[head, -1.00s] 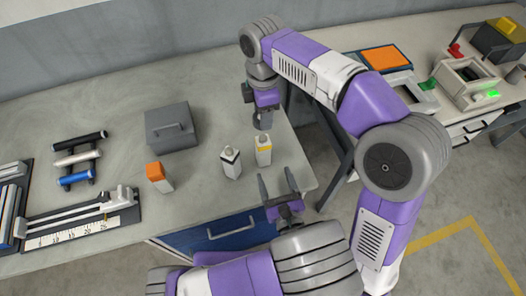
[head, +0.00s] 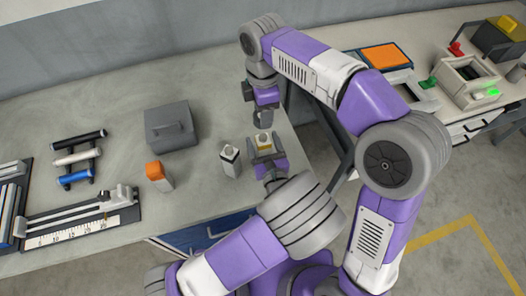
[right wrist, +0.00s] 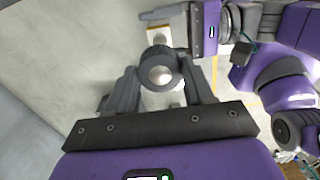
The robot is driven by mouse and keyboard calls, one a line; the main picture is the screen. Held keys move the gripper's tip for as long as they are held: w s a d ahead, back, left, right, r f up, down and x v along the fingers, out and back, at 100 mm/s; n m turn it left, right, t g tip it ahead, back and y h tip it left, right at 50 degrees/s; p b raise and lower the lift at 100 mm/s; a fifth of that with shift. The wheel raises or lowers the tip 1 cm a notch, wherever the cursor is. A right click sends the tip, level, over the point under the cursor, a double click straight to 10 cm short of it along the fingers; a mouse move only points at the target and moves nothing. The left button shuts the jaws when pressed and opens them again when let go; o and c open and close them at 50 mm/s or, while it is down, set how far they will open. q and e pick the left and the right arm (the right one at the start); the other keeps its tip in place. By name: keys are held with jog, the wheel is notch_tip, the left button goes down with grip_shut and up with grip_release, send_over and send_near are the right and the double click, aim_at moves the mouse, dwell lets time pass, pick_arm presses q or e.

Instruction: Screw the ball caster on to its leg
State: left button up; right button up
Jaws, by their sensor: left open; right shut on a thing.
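A short white leg with a yellow band (head: 264,143) stands on the bench near its right end. My left gripper (head: 265,148) is open, with its fingers on either side of this leg; I cannot tell whether they touch it. My right gripper (head: 252,112) is above and behind it, over the bench. In the right wrist view my right gripper is shut on the ball caster (right wrist: 160,73), a dark round housing with a shiny ball. The yellow-banded leg also shows there (right wrist: 159,36), beyond the caster, with my left gripper beside it. The caster is apart from the leg in the head view.
A white leg with a dark band (head: 229,160) stands just left of my left gripper, and an orange-topped one (head: 158,175) farther left. A grey box with a handle (head: 170,127) lies behind them. A rack of rollers (head: 77,160) and a ruled rail (head: 85,222) are at the left.

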pick_arm(q)
grip_shut()
pick_arm(e)
send_over(263, 136)
jog(key=shift+f, duration=2.5)
jog(key=shift+f, duration=0.9)
jog(key=shift+f, duration=0.55)
